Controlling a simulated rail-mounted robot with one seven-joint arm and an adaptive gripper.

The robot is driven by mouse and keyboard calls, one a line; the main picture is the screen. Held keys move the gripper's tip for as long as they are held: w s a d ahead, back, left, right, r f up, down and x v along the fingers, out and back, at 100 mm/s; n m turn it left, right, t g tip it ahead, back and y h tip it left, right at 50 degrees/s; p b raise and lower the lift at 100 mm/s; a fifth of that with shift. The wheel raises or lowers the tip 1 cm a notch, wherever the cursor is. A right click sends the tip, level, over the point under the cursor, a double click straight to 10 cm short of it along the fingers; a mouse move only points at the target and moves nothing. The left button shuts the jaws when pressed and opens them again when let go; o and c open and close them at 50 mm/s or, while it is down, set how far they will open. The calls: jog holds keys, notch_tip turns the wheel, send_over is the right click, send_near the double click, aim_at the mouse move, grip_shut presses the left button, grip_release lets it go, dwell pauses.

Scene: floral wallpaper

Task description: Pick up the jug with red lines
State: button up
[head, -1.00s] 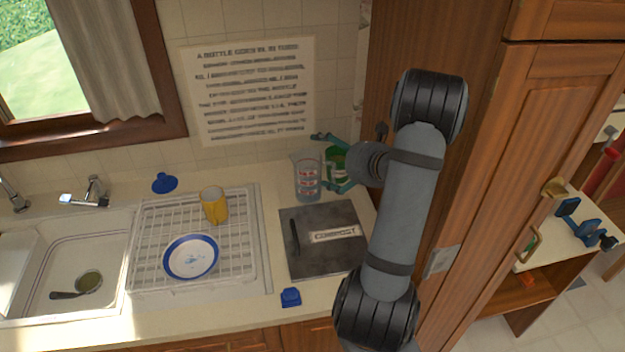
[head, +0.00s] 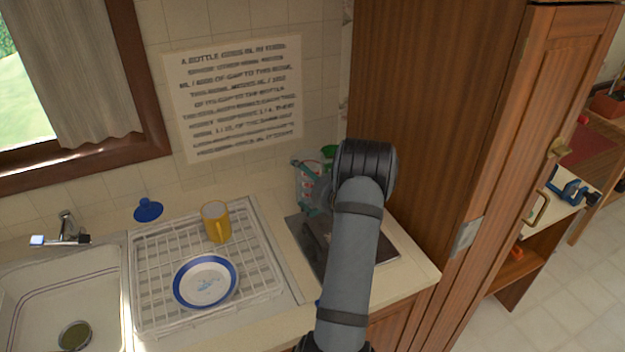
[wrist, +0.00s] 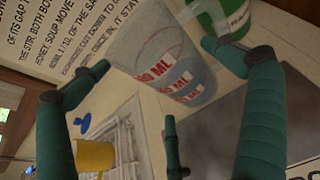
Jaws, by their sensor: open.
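The clear jug with red lines (head: 308,172) stands on the counter near the back wall, partly hidden by my gripper and arm. In the wrist view the jug (wrist: 172,68), with red markings, fills the upper middle and appears tilted by the camera angle. My gripper (head: 301,186) is open at the jug. In the wrist view its green fingers (wrist: 160,85) spread to the left, right and below the jug. I cannot tell whether any finger touches it.
A green can (head: 330,152) stands close behind the jug, by the right finger in the wrist view (wrist: 228,15). A dark board (head: 310,240) lies in front. A drying rack (head: 150,270) with a yellow mug (head: 216,222) and a plate (head: 205,282) is left. A wooden cabinet (head: 430,110) stands right.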

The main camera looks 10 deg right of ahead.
jog(key=p+x, duration=0.1)
jog(key=x, duration=0.1)
jog(key=p+x, duration=0.1)
jog(key=x, duration=0.2)
jog(key=shift+s+d+f, duration=0.1)
jog(key=shift+s+f, duration=0.05)
jog(key=shift+f, duration=0.05)
jog(key=c, duration=1.4)
jog(key=shift+o, duration=0.2)
jog(key=shift+r, duration=0.15)
